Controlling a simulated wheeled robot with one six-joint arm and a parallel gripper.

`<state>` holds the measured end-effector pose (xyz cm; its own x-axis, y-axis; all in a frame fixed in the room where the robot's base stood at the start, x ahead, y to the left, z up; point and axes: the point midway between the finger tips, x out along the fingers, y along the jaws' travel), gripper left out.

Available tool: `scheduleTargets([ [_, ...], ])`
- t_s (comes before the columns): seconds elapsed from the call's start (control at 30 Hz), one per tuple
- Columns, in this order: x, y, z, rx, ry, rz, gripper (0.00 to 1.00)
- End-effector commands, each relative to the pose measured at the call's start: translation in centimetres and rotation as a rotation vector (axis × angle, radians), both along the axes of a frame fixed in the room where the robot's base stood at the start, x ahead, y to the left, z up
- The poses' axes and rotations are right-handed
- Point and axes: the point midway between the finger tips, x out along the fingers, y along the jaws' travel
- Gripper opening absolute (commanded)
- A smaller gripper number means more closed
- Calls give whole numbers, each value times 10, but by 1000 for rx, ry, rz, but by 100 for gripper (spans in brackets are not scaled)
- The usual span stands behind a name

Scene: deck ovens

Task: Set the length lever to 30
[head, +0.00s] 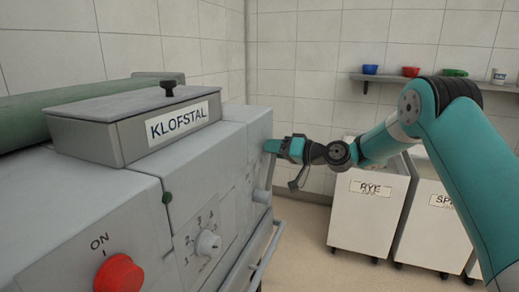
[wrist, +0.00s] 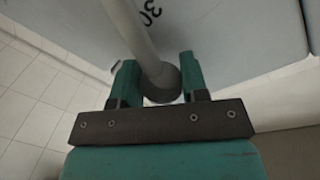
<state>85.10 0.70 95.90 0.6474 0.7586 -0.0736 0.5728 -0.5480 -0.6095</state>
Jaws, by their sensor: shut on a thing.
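The length lever (wrist: 141,42) is a grey rod with a round dark end knob (wrist: 162,88) in the wrist view. My gripper (wrist: 158,70) has one teal finger on each side of the rod, close against the knob. In the head view my gripper (head: 272,147) is at the right end of the grey machine, by the upper end of a pale grey bar (head: 264,180) that looks like the lever. A printed 30 (wrist: 150,12), upside down, is on the panel just right of the rod. Other scale marks are hidden or out of view.
The machine (head: 225,150) carries a box lid marked KLOFSTAL (head: 178,127), a red ON knob (head: 119,273) and a numbered dial (head: 208,243). A rail (head: 262,255) runs along its right side. White bins marked RYE (head: 368,215) and SP stand behind my arm. Bowls sit on a shelf (head: 430,84).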

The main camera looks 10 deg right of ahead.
Motion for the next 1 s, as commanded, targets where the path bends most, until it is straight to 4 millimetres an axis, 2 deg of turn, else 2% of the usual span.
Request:
scheduleTargets([
  [0.13, 2, -10, -1, 10, 13, -12, 0],
  [0.47, 3, -13, -1, 12, 16, -17, 0],
  [0.5, 3, -13, -1, 12, 16, -17, 45],
  [0.6, 3, -12, -1, 12, 16, -17, 66],
  [0.87, 2, -10, -1, 11, 16, -12, 66],
  [1.0, -3, -17, -1, 10, 16, -13, 66],
])
